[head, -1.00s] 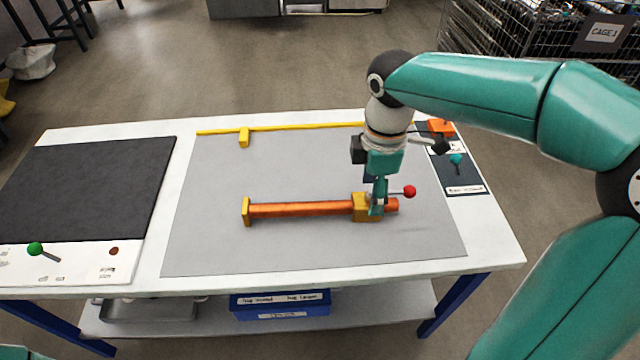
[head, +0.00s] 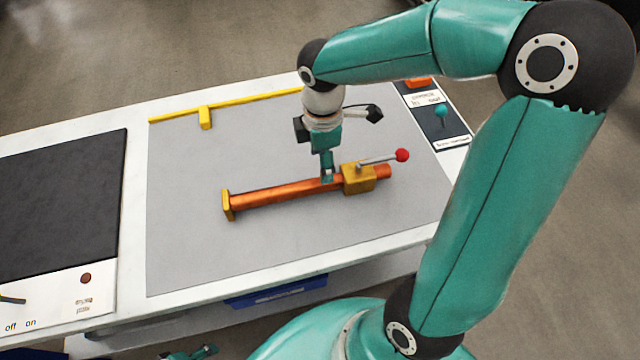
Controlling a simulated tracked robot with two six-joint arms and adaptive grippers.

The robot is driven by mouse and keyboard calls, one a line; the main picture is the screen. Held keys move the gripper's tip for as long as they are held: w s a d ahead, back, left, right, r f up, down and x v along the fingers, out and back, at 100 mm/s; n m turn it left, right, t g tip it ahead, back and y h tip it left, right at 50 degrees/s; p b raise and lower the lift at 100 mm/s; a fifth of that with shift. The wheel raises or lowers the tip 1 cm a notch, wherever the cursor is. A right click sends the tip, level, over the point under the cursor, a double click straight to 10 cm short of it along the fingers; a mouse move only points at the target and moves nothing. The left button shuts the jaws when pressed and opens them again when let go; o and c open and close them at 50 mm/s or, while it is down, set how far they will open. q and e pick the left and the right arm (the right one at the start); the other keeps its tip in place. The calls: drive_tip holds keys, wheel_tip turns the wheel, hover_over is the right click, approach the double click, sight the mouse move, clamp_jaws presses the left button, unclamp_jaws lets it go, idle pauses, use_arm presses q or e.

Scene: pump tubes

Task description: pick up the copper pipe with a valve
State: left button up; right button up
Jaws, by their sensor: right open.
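The copper pipe (head: 280,194) lies on the grey mat, with a yellow flange at its left end. A yellow valve block (head: 359,179) with a red-knobbed lever (head: 402,155) sits near its right end. My right gripper (head: 328,178) points down at the pipe just left of the valve block. Its jaws are open, with the fingertips at the pipe; whether they touch it I cannot tell. My left gripper does not show clearly.
The grey mat (head: 200,255) has free room in front of the pipe. A yellow rail (head: 240,104) with a small block runs along the back. A black pad (head: 60,200) and a switch panel lie left. A panel with a teal lever (head: 441,113) is at the back right.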

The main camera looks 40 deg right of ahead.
sight(309, 188)
drive_tip(key=shift+s+a+f+b, duration=0.15)
drive_tip(key=shift+f+b, duration=0.1)
drive_tip(key=shift+f, duration=1.7)
drive_tip(key=shift+s+f+b, duration=0.1)
drive_tip(key=shift+f+b, duration=0.1)
drive_tip(key=shift+f, duration=1.75)
clamp_jaws()
drive_tip(key=shift+r, duration=0.1)
